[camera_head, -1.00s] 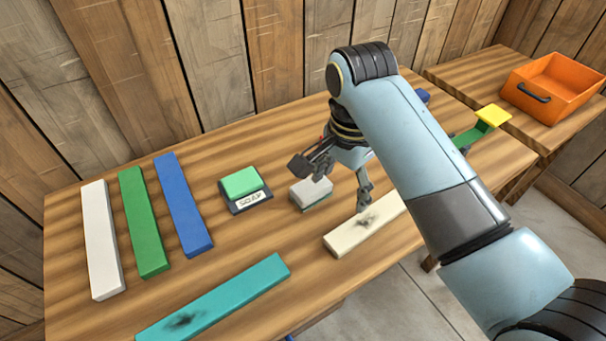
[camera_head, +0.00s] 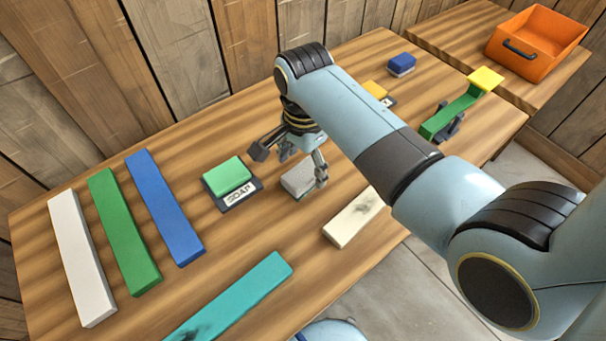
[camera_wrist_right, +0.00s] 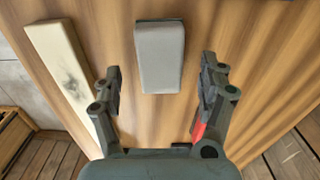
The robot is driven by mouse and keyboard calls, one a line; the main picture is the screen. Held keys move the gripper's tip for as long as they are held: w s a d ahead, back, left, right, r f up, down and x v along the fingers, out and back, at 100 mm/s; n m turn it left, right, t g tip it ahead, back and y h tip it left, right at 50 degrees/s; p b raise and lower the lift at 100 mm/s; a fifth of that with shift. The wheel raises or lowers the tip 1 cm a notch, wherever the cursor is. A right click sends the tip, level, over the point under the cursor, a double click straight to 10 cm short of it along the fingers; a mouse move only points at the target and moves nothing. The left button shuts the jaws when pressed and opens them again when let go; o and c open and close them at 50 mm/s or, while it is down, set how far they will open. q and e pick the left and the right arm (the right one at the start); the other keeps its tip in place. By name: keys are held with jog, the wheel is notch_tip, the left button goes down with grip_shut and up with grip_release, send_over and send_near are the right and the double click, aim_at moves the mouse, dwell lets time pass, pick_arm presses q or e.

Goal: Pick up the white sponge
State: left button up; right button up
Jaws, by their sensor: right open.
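The white sponge (camera_head: 299,180), a pale grey-white block with a darker underside, lies on the wooden table right of the soap. My right gripper (camera_head: 290,166) is open just above it, with its fingers spread, and partly covers it. In the right wrist view, the sponge (camera_wrist_right: 160,58) lies ahead of the open gripper (camera_wrist_right: 161,82), roughly centred between the lines of the two fingers. I see no contact. My left gripper is not in view.
A green soap block (camera_head: 224,170) sits on a labelled dark base. White (camera_head: 80,258), green (camera_head: 122,232), blue (camera_head: 165,208), teal (camera_head: 230,300) and cream (camera_head: 352,217) bars lie around. An orange bin (camera_head: 536,46) stands on the far right table.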

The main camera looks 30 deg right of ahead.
aim_at(303, 172)
jog(key=shift+f, duration=1.5)
jog(key=c, duration=1.2)
jog(key=shift+o, duration=0.2)
jog(key=shift+r, duration=0.15)
jog(key=r, duration=0.4)
jog(key=shift+s+d+r, duration=0.1)
jog(key=shift+d, duration=0.1)
jog(key=s+d+r, duration=0.5)
jog(key=d+r, duration=0.1)
jog(key=d, duration=0.3)
jog(key=shift+s+d+r, duration=0.2)
jog(key=shift+d+r, duration=0.1)
jog(key=shift+d, duration=0.1)
jog(key=o, duration=0.5)
jog(key=c, duration=0.5)
jog(key=shift+o, duration=0.2)
jog(key=shift+w, duration=0.1)
